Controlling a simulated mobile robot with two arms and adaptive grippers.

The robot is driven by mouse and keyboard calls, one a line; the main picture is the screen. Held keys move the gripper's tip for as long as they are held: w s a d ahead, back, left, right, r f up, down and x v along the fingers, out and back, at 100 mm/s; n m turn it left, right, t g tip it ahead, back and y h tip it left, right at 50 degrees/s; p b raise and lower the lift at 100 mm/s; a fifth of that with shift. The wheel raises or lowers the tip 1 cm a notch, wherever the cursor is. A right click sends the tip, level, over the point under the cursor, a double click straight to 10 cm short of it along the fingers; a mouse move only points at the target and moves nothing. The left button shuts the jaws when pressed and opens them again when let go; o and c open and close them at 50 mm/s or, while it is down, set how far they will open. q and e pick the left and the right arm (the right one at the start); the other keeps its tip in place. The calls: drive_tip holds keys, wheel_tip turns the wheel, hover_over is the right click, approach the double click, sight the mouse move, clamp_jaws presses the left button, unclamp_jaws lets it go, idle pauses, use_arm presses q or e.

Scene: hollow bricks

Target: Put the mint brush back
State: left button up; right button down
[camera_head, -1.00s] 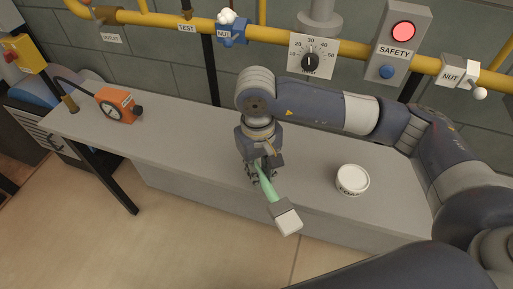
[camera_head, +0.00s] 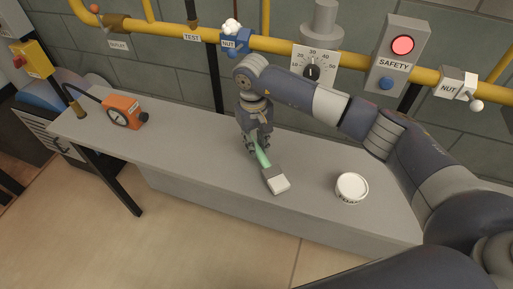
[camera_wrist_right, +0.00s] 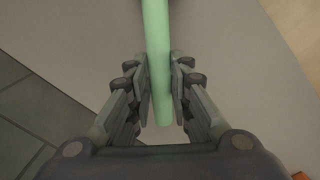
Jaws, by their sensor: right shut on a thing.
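The mint brush has a green handle and a grey and white head (camera_head: 275,181). My right gripper (camera_head: 256,148) is shut on its handle, over the middle of the grey bench (camera_head: 200,150). The brush head points toward the front edge of the bench. It is at or close above the bench top; I cannot tell if it touches. In the right wrist view the green handle (camera_wrist_right: 158,60) runs between the two fingers of the right gripper (camera_wrist_right: 161,85). The brush head is out of that view. My left gripper is not in view.
A white round tub (camera_head: 351,187) stands on the bench to the right of the brush. A yellow pipe (camera_head: 280,47) with valves, a dial (camera_head: 313,70) and a safety box (camera_head: 398,50) runs behind. The bench between gauge and brush is clear.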

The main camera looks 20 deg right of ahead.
wheel_tip(320, 180, down, 3)
drive_tip(key=shift+r, duration=0.2)
drive_tip(key=c, duration=1.9)
unclamp_jaws()
drive_tip(key=shift+f, duration=0.1)
drive_tip(key=o, duration=0.4)
drive_tip(key=shift+o, duration=0.2)
drive_tip(key=shift+r, duration=0.25)
wheel_tip(320, 180, up, 12)
drive_tip(key=b, duration=0.2)
drive_tip(key=shift+w+a, duration=0.15)
drive_tip(key=shift+a, duration=0.1)
drive_tip(key=shift+f, duration=0.2)
